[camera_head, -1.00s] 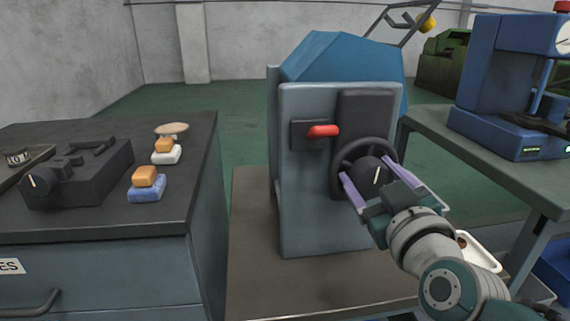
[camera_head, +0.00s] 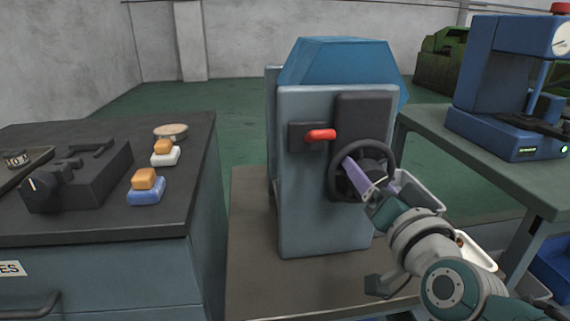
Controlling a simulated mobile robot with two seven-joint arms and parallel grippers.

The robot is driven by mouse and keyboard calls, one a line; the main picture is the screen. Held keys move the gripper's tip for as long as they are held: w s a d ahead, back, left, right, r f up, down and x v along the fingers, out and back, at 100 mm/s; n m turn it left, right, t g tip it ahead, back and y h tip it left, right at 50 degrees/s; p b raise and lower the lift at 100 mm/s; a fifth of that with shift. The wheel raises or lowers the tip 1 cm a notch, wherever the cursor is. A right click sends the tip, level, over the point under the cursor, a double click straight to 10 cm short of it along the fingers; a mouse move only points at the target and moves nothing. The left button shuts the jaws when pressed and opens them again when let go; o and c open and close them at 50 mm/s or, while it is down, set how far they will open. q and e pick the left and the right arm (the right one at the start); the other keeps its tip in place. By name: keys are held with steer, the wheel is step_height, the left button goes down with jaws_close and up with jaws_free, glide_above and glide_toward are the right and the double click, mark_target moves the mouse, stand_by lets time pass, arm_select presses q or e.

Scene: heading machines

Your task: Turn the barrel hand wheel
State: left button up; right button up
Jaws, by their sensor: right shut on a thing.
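The gripper partly hides the hub and lower right rim. My left gripper is not in view.
A red lever (camera_head: 321,135) sticks out left of the wheel. A dark-topped cabinet (camera_head: 110,223) with a black device and several small blocks stands left. A grey bench (camera_head: 480,160) with a blue press (camera_head: 505,85) stands right. A pale tray (camera_head: 477,251) is behind my arm.

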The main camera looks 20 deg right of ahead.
steer(key=m, duration=0.4)
steer(key=shift+d+m, duration=0.1)
steer(key=shift+m, duration=0.3)
stand_by(0.4)
steer(key=o, duration=1.3)
steer(key=v, duration=1)
steer(key=shift+p, duration=0.4)
